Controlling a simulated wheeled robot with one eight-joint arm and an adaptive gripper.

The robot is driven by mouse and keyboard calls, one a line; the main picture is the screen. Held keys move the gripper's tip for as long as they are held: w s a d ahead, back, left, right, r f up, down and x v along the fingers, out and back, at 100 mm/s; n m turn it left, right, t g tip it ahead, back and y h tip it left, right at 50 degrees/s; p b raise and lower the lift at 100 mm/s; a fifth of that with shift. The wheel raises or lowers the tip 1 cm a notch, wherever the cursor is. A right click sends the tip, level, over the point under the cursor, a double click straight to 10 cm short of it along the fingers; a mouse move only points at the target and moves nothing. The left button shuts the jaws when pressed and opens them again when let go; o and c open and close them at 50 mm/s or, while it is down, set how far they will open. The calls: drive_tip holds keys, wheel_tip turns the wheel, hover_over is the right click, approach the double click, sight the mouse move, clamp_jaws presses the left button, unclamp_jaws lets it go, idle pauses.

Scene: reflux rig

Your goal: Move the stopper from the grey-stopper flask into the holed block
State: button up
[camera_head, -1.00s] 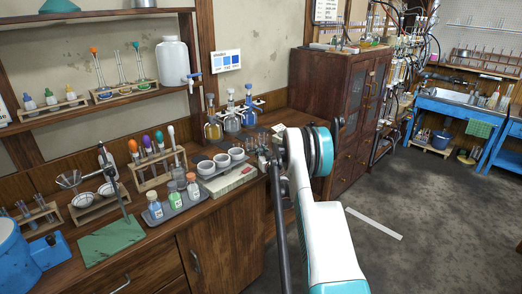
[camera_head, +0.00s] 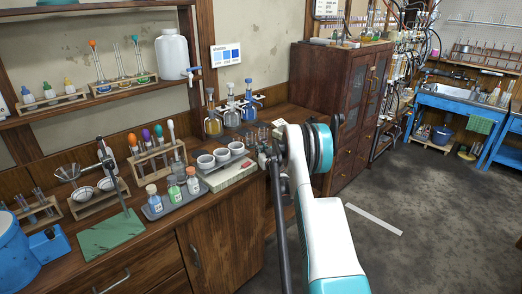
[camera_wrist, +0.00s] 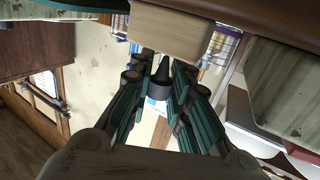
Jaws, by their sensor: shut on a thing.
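My gripper (camera_wrist: 161,72) is shut on a dark grey stopper (camera_wrist: 160,85), which shows between the fingertips in the wrist view. A plain beige block (camera_wrist: 172,34) lies just beyond the fingertips there; no hole shows on its visible face. A small pale block (camera_head: 280,123) stands at the back of the bench in the head view, and I cannot tell whether it is the same one. The flasks stand left of my arm: an amber one (camera_head: 213,122), a clear one (camera_head: 232,115) and a blue one (camera_head: 250,106). In the head view my arm mostly hides my gripper.
A grey tray with white cups (camera_head: 222,156) and a tray with several bottles (camera_head: 173,196) stand on the bench left of my arm. A test-tube rack (camera_head: 155,163) is further left. A tall wooden cabinet (camera_head: 330,90) rises behind.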

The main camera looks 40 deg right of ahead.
drive_tip(key=shift+f+b, duration=0.7)
idle(0.9)
drive_tip(key=shift+s+a+f+b, duration=0.1)
drive_tip(key=shift+s+f+b, duration=0.05)
drive_tip(key=shift+f+b, duration=0.15)
drive_tip(key=shift+s+a+f+b, duration=0.1)
drive_tip(key=shift+f+b, duration=0.2)
drive_tip(key=shift+b, duration=0.05)
drive_tip(key=o, duration=0.8)
drive_tip(key=shift+c, duration=0.2)
drive_tip(key=shift+s, duration=0.1)
drive_tip(key=shift+r, duration=0.1)
drive_tip(key=shift+d+r+p, duration=0.2)
drive_tip(key=shift+r+p, duration=0.15)
drive_tip(key=shift+r, duration=0.2)
drive_tip(key=shift+d+r+p, duration=0.2)
drive_tip(key=shift+r+p, duration=0.1)
drive_tip(key=shift+r, duration=0.25)
drive_tip(key=shift+w+a+r+p, duration=0.15)
drive_tip(key=shift+r+p, duration=0.15)
drive_tip(key=shift+r, duration=0.6)
drive_tip(key=shift+w+a+r+p, duration=0.15)
drive_tip(key=shift+r+p, duration=0.15)
drive_tip(key=shift+r, duration=0.55)
